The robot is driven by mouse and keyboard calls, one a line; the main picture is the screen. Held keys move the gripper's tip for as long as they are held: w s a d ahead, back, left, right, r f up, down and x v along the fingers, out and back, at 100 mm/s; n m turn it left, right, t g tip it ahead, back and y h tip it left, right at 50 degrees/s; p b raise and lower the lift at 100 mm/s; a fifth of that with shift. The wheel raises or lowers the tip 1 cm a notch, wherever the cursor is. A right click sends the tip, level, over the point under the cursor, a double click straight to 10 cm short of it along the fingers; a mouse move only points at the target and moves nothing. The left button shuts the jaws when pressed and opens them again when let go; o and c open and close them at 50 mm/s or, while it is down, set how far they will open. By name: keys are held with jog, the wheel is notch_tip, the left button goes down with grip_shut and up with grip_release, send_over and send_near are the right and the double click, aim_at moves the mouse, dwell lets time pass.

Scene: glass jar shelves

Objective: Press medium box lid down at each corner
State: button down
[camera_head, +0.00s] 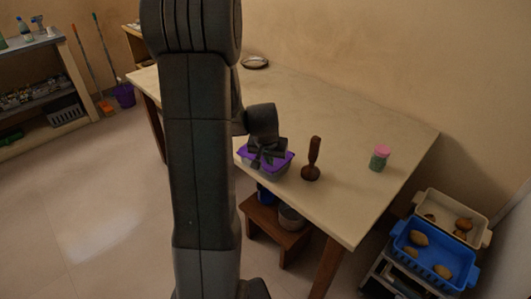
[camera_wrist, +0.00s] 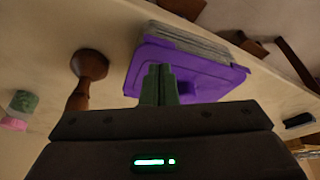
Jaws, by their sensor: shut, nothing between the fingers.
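The medium box (camera_head: 267,170) is a grey-clear container with a purple lid (camera_head: 284,161), near the front edge of the table. In the wrist view the lid (camera_wrist: 200,66) fills the upper middle, with the clear box wall (camera_wrist: 190,40) beyond it. The lid sits over the box; whether every corner is seated I cannot tell. My gripper (camera_head: 256,163) is over the lid's left part in the head view. In the wrist view my gripper (camera_wrist: 158,80) is shut and empty, its fingertips at or just above the lid; contact is unclear. My wrist hides part of the lid.
A dark wooden masher (camera_head: 312,160) stands right of the box, and a green jar with a pink lid (camera_head: 380,158) farther right. A stool (camera_head: 270,220) is below. Crates (camera_head: 435,252) stand at right.

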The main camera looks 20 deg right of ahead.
jog(key=shift+f+b, duration=0.7)
jog(key=shift+f, duration=0.05)
jog(key=shift+s+f, duration=0.1)
jog(key=shift+f, duration=0.05)
dwell(1.0)
jog(key=shift+r+p, duration=0.55)
jog(key=shift+r, duration=0.65)
jog(key=shift+s+a+f+b, duration=0.1)
jog(key=shift+a+f+b, duration=0.25)
jog(key=shift+b, duration=0.2)
jog(key=shift+s+a, duration=0.2)
jog(key=shift+f+b, duration=0.7)
jog(key=shift+b, duration=0.1)
